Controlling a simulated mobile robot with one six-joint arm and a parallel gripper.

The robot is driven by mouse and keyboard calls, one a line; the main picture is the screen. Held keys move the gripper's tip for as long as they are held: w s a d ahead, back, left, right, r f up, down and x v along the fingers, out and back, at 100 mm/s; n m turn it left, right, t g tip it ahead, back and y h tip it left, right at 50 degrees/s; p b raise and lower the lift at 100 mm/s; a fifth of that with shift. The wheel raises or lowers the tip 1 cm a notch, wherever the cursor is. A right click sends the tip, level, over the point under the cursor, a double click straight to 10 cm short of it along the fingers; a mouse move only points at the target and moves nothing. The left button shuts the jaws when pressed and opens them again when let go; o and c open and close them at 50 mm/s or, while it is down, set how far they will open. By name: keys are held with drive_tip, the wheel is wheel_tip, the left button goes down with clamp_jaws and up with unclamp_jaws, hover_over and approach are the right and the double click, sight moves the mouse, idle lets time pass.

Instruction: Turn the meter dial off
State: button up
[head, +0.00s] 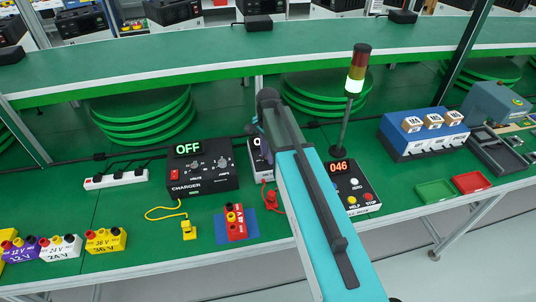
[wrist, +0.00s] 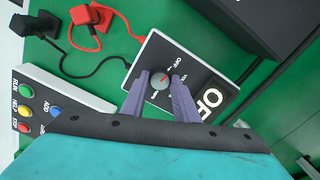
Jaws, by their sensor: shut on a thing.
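The meter (wrist: 205,78) is a small box with a dark face and large white letters that appear to read OFF, partly cut by my gripper. Its round grey dial (wrist: 160,80) sits between the two purple fingers of my gripper (wrist: 162,88), which are shut on it. Small white labels surround the dial; a reddish mark shows on it, but its exact pointing is too small to tell. In the head view the meter (head: 261,163) is mostly hidden behind my teal arm, and the fingertips cannot be made out clearly.
The black charger (head: 203,178) showing OFF stands left of the meter. Red and black plugs (wrist: 92,18) with leads run to the meter. A control box (head: 352,190) with buttons and a signal lamp stands to the right. A blue mat with a red block (head: 235,222) lies in front.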

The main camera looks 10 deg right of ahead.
drive_tip(key=o, duration=1.1)
drive_tip(key=shift+c, duration=0.2)
drive_tip(key=shift+r, duration=0.15)
wheel_tip(320, 180, up, 14)
drive_tip(key=b, duration=0.3)
drive_tip(key=shift+f, duration=0.2)
